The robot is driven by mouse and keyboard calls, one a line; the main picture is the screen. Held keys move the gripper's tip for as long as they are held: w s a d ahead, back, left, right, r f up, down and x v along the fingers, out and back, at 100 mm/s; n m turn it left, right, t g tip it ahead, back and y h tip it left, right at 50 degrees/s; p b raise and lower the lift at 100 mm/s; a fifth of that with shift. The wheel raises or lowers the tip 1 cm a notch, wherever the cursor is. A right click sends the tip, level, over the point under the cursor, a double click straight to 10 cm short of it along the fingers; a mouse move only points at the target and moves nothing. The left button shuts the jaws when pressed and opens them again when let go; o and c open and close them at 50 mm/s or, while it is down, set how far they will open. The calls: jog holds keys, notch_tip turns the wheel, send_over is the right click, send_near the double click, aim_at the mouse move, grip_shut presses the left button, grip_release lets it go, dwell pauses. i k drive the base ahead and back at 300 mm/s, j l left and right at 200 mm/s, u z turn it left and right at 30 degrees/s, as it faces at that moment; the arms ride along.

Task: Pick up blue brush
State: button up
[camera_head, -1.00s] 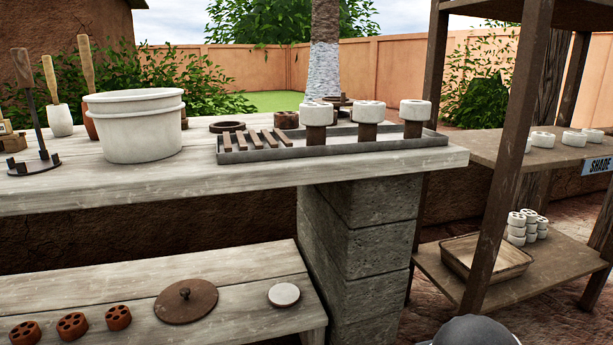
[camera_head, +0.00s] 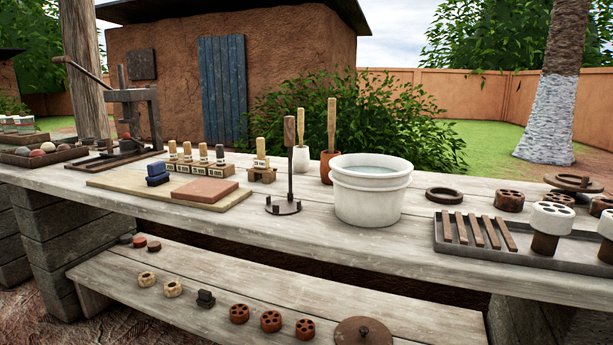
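A small dark blue block-like thing (camera_head: 157,173) stands on the left part of a tan board (camera_head: 128,187) on the long bench. It is the only small blue thing I see, and it is too small in view to tell whether it is the blue brush. A flat reddish slab (camera_head: 202,191) lies on the same board, just to its right. Several wooden-handled tools stand in labelled blocks (camera_head: 200,167) close behind it. My gripper is not in view.
The grey wooden bench (camera_head: 225,222) runs across the view, with a lower shelf (camera_head: 205,287) in front. A white bucket (camera_head: 371,200) and an upright dark tool (camera_head: 289,165) stand right of the board. A metal press (camera_head: 135,120) stands left.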

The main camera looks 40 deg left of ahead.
aim_at(158, 175)
jog(key=u, duration=2.3)
jog(key=z, duration=1.75)
jog(key=u, duration=1.3)
